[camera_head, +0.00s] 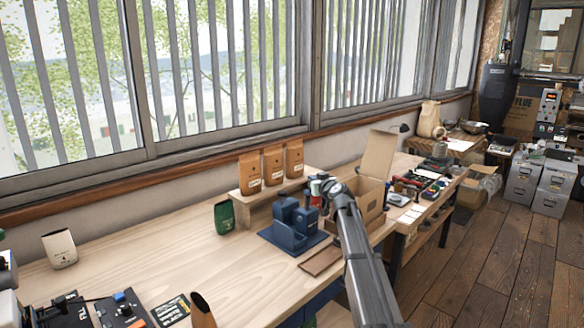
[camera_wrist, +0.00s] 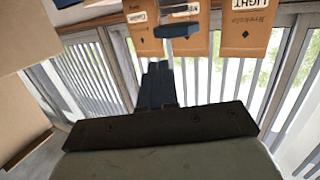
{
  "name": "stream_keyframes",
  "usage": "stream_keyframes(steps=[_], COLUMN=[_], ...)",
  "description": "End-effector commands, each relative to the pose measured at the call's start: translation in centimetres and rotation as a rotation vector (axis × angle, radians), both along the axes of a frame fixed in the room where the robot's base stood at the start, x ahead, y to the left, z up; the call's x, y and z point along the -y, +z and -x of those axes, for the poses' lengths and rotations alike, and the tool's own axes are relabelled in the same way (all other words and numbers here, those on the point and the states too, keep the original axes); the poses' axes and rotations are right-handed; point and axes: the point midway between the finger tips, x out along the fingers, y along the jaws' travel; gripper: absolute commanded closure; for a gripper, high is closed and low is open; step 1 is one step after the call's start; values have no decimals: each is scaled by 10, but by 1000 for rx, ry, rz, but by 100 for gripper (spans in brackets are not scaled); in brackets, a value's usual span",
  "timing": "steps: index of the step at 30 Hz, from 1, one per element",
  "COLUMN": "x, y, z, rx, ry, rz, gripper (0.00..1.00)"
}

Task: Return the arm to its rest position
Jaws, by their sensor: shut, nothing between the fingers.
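My arm reaches from the lower right over the wooden workbench (camera_head: 165,265) in the head view. Its end is beside an open cardboard box (camera_head: 370,192) and near a blue device (camera_head: 290,228); the fingers are not clear there. In the wrist view, which looks upside down, my gripper (camera_wrist: 157,82) shows as dark fingers close together beyond a black bar. It is shut and holds nothing. Kraft coffee bags (camera_wrist: 245,32) are at the top of that view, with barred windows behind them.
Three kraft bags (camera_head: 273,165) stand on a small wooden riser (camera_head: 246,204), with a green bag (camera_head: 223,217) beside it. A white bag (camera_head: 59,248) stands at the left. A brown mat (camera_head: 320,260) lies near my arm. The bench's middle left is clear.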

Motion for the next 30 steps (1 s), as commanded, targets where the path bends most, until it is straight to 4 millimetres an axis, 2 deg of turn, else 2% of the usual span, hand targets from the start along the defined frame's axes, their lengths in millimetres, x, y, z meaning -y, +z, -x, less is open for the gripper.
stream_keyframes(steps=[1, 3, 8, 9, 11, 14, 15, 17, 18, 20, 23, 26, 30], x=[34, 77, 172, 194, 225, 271, 288, 308, 317, 322, 318, 300, 266], y=[2, 6, 3, -1, -10, -33, -46, -71, -92, -125, -180, -234, -307], z=[0, -1, 7, 10, 16, 29, 36, 46, 54, 65, 83, 102, 133], rx=[29, 66, 121, 127, 129, 117, 104, 75, 46, -2, -92, -190, -334], ry=[-54, -128, -288, -326, -375, -443, -466, -489, -497, -494, -472, -434, -373], rz=[-5, -8, -4, -1, 5, 15, 19, 26, 29, 33, 33, 30, 21], gripper=[100, 100, 100, 100, 100, 100, 100, 100, 100, 100, 100, 100, 100])
